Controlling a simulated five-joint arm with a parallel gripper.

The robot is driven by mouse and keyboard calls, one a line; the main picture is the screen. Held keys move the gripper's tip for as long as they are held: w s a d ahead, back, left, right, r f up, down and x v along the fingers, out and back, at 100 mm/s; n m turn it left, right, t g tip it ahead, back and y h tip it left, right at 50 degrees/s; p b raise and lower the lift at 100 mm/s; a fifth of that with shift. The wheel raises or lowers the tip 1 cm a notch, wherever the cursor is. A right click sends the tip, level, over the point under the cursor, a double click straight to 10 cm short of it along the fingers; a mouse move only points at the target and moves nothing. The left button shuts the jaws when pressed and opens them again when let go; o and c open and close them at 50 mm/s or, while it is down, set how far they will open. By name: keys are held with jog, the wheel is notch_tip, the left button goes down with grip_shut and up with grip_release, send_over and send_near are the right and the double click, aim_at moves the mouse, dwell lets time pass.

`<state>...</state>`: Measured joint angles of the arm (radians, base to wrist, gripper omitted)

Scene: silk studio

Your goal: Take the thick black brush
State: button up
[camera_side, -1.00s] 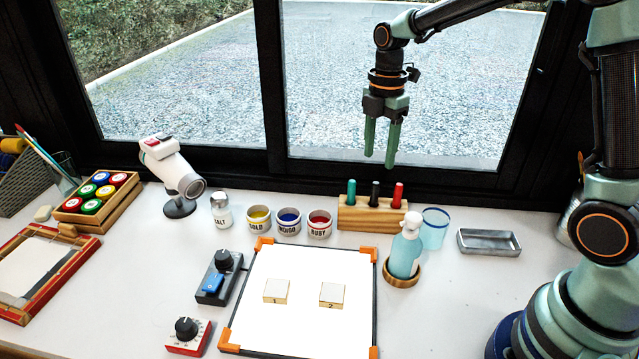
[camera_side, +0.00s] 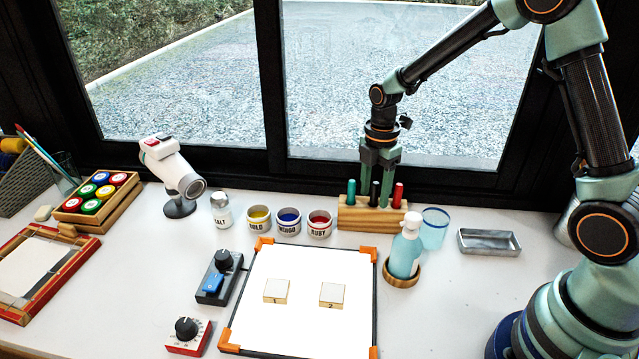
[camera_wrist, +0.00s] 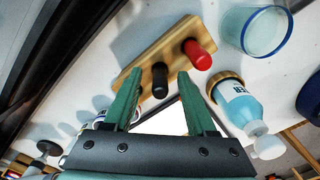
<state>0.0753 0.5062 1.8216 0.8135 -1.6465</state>
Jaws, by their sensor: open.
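The thick black brush (camera_side: 374,196) stands upright in the wooden block (camera_side: 355,219), between a green-handled one (camera_side: 351,190) and a red-handled one (camera_side: 398,194). My gripper (camera_side: 376,200) is low over the block, open, with its green fingers on either side of the black handle. In the wrist view the black handle (camera_wrist: 160,80) shows between the tips of my open gripper (camera_wrist: 158,88). The red handle (camera_wrist: 197,54) stands just outside the right finger. I cannot see the green handle in the wrist view. I cannot tell whether the fingers touch the black handle.
A spray bottle (camera_side: 404,252) and a blue-rimmed glass (camera_side: 433,230) stand close to the block's right. Three colour pots, including the ruby one (camera_side: 319,226), stand to its left. A metal tray (camera_side: 489,242) is farther right. The window frame (camera_side: 440,185) rises close behind.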

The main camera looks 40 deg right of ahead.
grip_shut()
jog(key=shift+r, duration=0.2)
notch_tip(320, 180, up, 20)
jog(key=shift+f, duration=0.15)
dwell(0.4)
